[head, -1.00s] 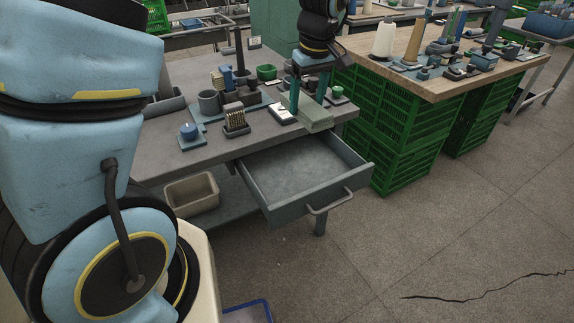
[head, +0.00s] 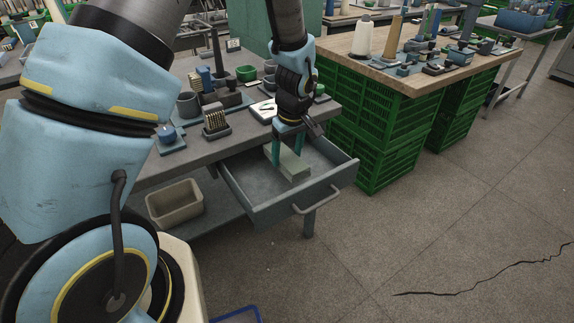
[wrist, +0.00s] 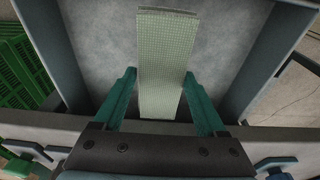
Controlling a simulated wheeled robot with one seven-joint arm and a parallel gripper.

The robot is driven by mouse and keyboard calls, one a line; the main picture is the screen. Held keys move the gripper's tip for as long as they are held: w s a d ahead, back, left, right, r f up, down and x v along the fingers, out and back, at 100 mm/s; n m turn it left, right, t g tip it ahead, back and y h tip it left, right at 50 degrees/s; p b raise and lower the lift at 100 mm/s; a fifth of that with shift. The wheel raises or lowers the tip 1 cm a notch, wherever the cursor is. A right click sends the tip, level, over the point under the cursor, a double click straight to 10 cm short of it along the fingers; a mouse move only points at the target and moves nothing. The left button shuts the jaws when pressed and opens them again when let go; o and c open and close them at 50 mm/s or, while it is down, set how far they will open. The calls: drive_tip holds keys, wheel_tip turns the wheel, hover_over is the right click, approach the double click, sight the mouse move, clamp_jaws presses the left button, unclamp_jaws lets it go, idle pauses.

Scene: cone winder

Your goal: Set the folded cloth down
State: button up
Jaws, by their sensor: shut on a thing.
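The folded cloth (head: 292,167) is a pale green, flat oblong block in the head view. It is within the open grey drawer (head: 262,205), near the drawer's back part. My gripper (head: 288,157) points down over the drawer, its teal fingers shut on the cloth. In the wrist view the cloth (wrist: 166,62) lies lengthwise between the two fingertips (wrist: 160,76), with the drawer's bare floor around it. I cannot tell whether the cloth's underside touches the drawer floor.
The grey workbench (head: 188,157) above the drawer bears cups, a small brush-like block (head: 215,124) and a blue-topped item. A beige bin (head: 175,204) sits on the lower shelf. Green crates (head: 375,125) stand to the right. The front of the drawer is empty.

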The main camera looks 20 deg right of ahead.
sight(291, 160)
drive_tip(key=shift+f, duration=2.25)
drive_tip(key=shift+f, duration=0.15)
drive_tip(key=o, duration=1.3)
drive_tip(key=r, duration=0.4)
drive_tip(key=s+r, duration=0.1)
drive_tip(key=r, duration=0.7)
drive_tip(key=shift+s+d+r, duration=0.15)
drive_tip(key=shift+s, duration=0.25)
